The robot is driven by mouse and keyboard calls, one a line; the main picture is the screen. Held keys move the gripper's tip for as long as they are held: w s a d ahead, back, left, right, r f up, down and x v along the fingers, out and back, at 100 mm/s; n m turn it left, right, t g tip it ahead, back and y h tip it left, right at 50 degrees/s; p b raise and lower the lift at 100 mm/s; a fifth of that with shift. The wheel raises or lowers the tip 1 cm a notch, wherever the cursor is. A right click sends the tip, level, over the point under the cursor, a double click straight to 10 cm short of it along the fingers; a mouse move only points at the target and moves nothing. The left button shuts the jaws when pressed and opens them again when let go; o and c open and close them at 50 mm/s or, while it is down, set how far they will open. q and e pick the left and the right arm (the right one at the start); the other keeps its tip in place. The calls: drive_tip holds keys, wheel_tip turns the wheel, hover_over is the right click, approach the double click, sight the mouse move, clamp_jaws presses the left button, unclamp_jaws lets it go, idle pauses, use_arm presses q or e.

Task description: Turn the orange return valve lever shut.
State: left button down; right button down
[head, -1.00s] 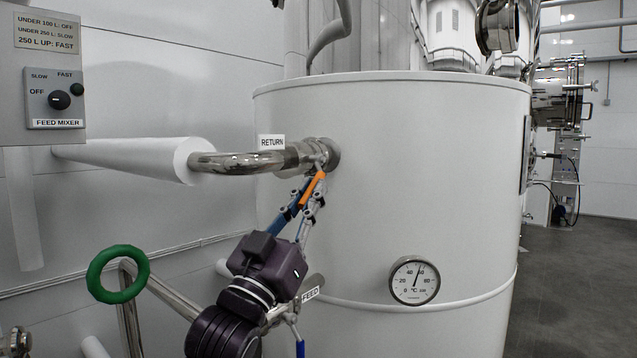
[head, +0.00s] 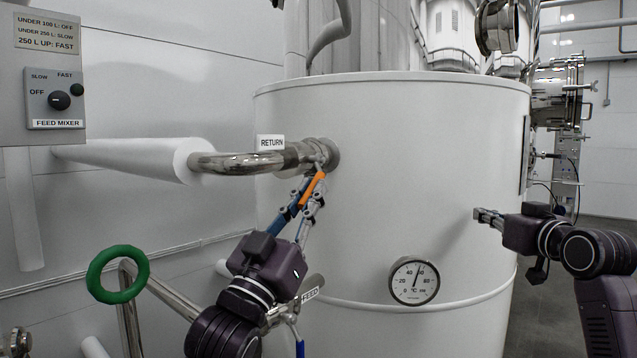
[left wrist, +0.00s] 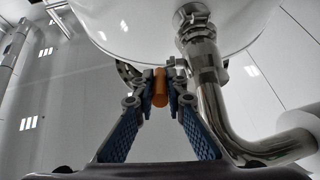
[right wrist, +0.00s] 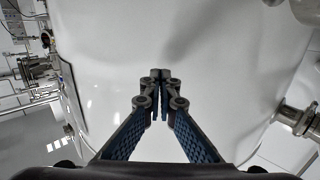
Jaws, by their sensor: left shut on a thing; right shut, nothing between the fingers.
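The orange lever (head: 313,187) slants down and to the left from the return valve (head: 319,153) on the white tank. The valve sits where the steel return pipe (head: 240,163) meets the tank, under a RETURN label. My left gripper (head: 312,190) is shut on the orange lever. In the left wrist view the orange lever (left wrist: 160,87) is between the fingertips. My right gripper (head: 478,213) is shut and empty, in front of the tank's right side. In the right wrist view its fingertips (right wrist: 160,76) meet with nothing between them.
The white tank (head: 400,150) fills the middle, with a round temperature gauge (head: 414,280) low on its front. A green handwheel (head: 118,274) and a FEED pipe are at lower left. The FEED MIXER box (head: 45,80) is at upper left. Open floor lies at right.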

use_arm(q)
drive_tip(key=shift+f, duration=0.1)
use_arm(e)
drive_tip(key=s+a+r+n+g+y, duration=0.2)
drive_tip(key=s+a+r+n+y, duration=0.3)
drive_tip(key=a, duration=0.3)
drive_tip(key=s+a+r+n+g+y, duration=0.1)
drive_tip(key=s+a+r+n+y, duration=0.1)
drive_tip(key=s+a+r+n, duration=0.45)
drive_tip(key=n+g+y, duration=0.3)
drive_tip(key=n+g, duration=0.2)
approach(316, 177)
drive_tip(key=s+r, duration=0.3)
drive_tip(key=s, duration=0.3)
drive_tip(key=x, duration=0.3)
drive_tip(key=f+x, duration=0.1)
drive_tip(key=x, duration=0.3)
drive_tip(key=f+x, duration=0.1)
drive_tip(key=x, duration=0.2)
drive_tip(key=shift+w+d+f, duration=0.15)
drive_tip(key=shift+w+f, duration=0.05)
drive_tip(key=shift+w, duration=0.25)
drive_tip(key=shift+w+d+f, duration=0.15)
drive_tip(key=shift+w+f, duration=0.15)
drive_tip(key=shift+f, duration=0.15)
